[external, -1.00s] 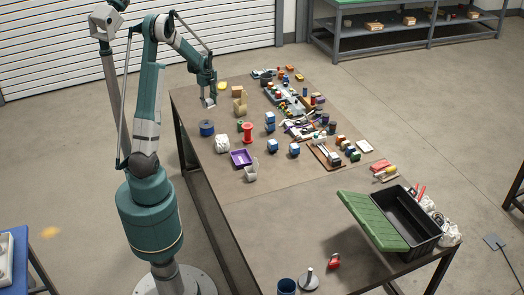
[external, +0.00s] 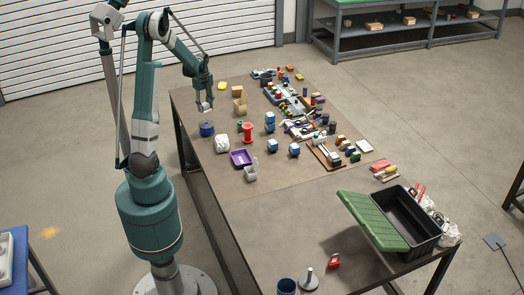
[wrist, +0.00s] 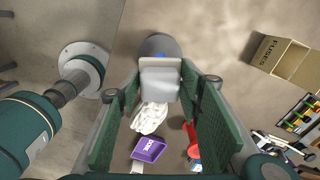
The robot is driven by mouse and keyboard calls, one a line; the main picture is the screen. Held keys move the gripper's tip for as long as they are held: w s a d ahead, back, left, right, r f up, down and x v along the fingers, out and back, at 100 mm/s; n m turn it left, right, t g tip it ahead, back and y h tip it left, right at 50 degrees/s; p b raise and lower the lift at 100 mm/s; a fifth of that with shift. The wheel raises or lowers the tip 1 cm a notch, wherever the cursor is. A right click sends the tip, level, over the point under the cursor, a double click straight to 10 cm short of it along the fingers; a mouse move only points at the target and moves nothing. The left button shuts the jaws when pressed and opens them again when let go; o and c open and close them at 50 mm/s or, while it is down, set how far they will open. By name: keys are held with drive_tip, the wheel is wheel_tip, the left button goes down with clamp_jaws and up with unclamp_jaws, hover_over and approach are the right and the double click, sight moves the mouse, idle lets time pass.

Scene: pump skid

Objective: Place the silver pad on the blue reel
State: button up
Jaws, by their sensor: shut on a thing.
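My gripper (external: 203,104) is shut on the silver pad (wrist: 160,80), a pale grey squarish piece held between the two green-lined fingers in the wrist view. In the external view the pad is small at the fingertips, above the table's far left part. The blue reel (external: 207,129) stands on the table near the left edge, just below my gripper in that picture. The pad looks apart from it. In the wrist view a dark rounded shape with a bit of blue shows behind the pad; it looks like the reel, mostly hidden.
A white bundle (external: 222,144), a purple tray (external: 241,158) and a red spool (external: 247,133) stand near the reel. A tan box (external: 240,106) is right of my gripper. Several blocks and tools crowd the table's right side. A black toolbox (external: 414,228) stands at the near end.

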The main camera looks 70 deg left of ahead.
hover_over(206, 124)
drive_tip(key=shift+w+a+f, duration=0.1)
drive_tip(key=shift+w+f, duration=0.05)
drive_tip(key=shift+f, duration=2.85)
drive_tip(key=shift+f, duration=1.85)
drive_tip(key=shift+f+b, duration=0.2)
drive_tip(key=shift+b, duration=0.15)
drive_tip(key=o, duration=0.9)
drive_tip(key=shift+r, duration=0.25)
drive_tip(key=shift+r+p, duration=0.4)
drive_tip(key=shift+r, duration=5.55)
